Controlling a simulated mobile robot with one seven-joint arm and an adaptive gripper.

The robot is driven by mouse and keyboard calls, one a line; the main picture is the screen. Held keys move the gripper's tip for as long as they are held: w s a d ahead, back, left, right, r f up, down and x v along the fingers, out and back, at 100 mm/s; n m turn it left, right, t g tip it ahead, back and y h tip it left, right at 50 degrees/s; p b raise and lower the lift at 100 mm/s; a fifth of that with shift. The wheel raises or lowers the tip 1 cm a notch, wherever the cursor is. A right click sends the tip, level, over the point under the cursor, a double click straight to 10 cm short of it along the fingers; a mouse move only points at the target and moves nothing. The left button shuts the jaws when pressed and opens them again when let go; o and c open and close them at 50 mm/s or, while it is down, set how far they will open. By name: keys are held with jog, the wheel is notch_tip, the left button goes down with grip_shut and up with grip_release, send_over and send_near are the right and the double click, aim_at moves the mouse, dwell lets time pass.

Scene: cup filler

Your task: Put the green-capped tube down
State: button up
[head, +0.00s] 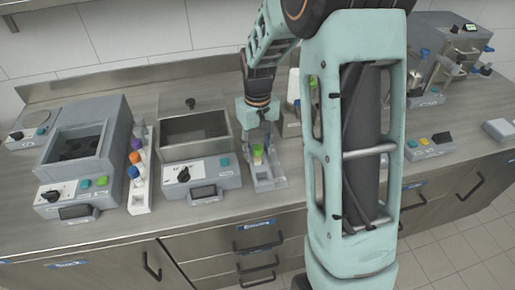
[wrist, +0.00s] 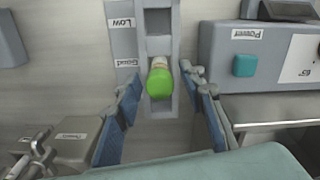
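The green-capped tube (wrist: 159,84) stands in a slot of a narrow grey rack (wrist: 124,42) with "Low" and "Good" labels. In the head view, the tube (head: 257,155) and rack (head: 270,184) are near the front of the counter. My gripper (wrist: 163,88) is open, its blue-padded fingers on both sides of the cap with visible gaps. In the head view, my gripper (head: 262,136) is above and around the tube. The tube's lower part is hidden in the rack.
Left of the rack is a lidded bath (head: 196,128) with a dial. Further left are a white tube rack (head: 139,199) with several capped tubes and another grey device (head: 88,150). My arm covers much of the counter to the right.

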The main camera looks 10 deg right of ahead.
notch_tip(320, 180, up, 12)
jog(key=shift+r, duration=0.2)
dwell(0.6)
